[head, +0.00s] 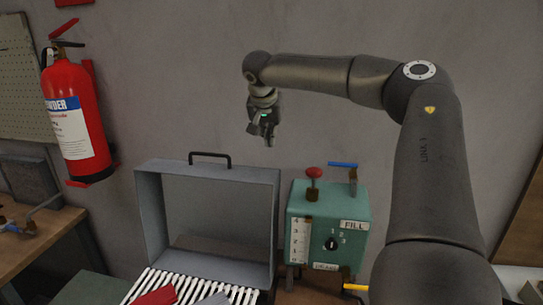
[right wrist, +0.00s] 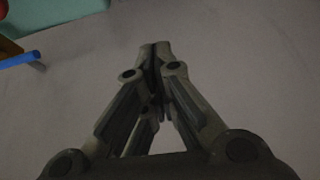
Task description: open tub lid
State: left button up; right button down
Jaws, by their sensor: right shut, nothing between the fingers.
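The tub lid (head: 152,215) is a grey-blue, shallow box shape with a dark bar handle (head: 210,155) on its top edge. In the head view it stands upright, its hollow side facing me, behind a rack of white slats (head: 205,289). The tub below is mostly cut off or hidden. My right gripper (head: 270,141) hangs in the air, above and to the right of the handle, pointing down and apart from it. It is shut and empty; its fingertips meet in the right wrist view (right wrist: 161,47). My left gripper is not in view.
A green control box (head: 309,252) with a red knob (head: 313,173) and a blue lever (head: 343,164) stands right of the lid. Red cloth (head: 157,297) lies on the slats. A fire extinguisher (head: 77,125) hangs at the left. The grey wall is close behind.

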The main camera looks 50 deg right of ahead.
jog(key=p+x, duration=0.2)
jog(key=x, duration=0.6)
jog(key=shift+d+f+p, duration=0.1)
jog(key=shift+f+p, duration=0.1)
jog(key=shift+p, duration=0.15)
jog(key=shift+f, duration=0.25)
jog(key=a, duration=0.1)
jog(key=s+a+p, duration=0.1)
jog(key=a+p, duration=0.1)
jog(key=shift+s+a+r, duration=0.1)
jog(key=shift+s+r, duration=0.1)
jog(key=shift+s, duration=0.15)
jog(key=shift+s, duration=0.15)
